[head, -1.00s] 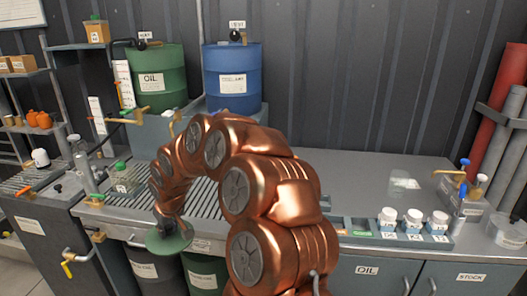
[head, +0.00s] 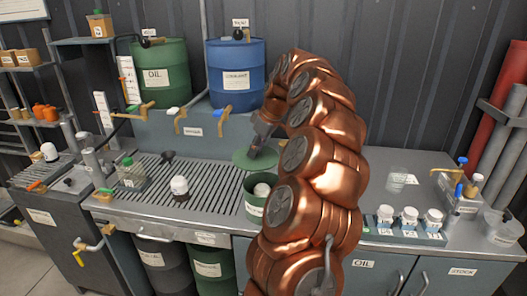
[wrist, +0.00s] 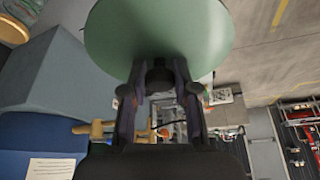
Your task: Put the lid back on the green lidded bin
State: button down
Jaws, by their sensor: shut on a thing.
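The lid is a flat green disc (head: 252,158); it fills the top of the wrist view (wrist: 158,35). My gripper (head: 256,151) is shut on the lid from above, and its fingers meet at the lid's middle in the wrist view (wrist: 160,72). The lid is held above the counter, behind the green bin in the head view. The green bin (head: 254,209) stands upright on the counter with its top open. A pale rounded thing shows inside its mouth. My arm hides the bin's right side.
A jar with a white top (head: 180,188) stands left of the bin on the slatted drain (head: 150,200). Green (head: 165,80) and blue (head: 236,75) drums with taps stand behind. White-lidded jars (head: 409,218) sit in a rack at right. The counter beyond the rack has free room.

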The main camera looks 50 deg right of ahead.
aim_at(263, 157)
jog(key=shift+s+d+f+n, duration=0.3)
jog(key=shift+s+d+f, duration=0.45)
jog(key=shift+s+f, duration=0.3)
jog(key=shift+w+f+b, duration=0.15)
jog(key=shift+f+b, duration=0.65)
jog(key=shift+f, duration=2.4)
jog(key=shift+b, duration=0.8)
jog(key=shift+f+b, duration=0.15)
jog(key=shift+b, duration=0.6)
jog(key=shift+c, duration=1.8)
grip_release()
jog(key=shift+o, duration=0.2)
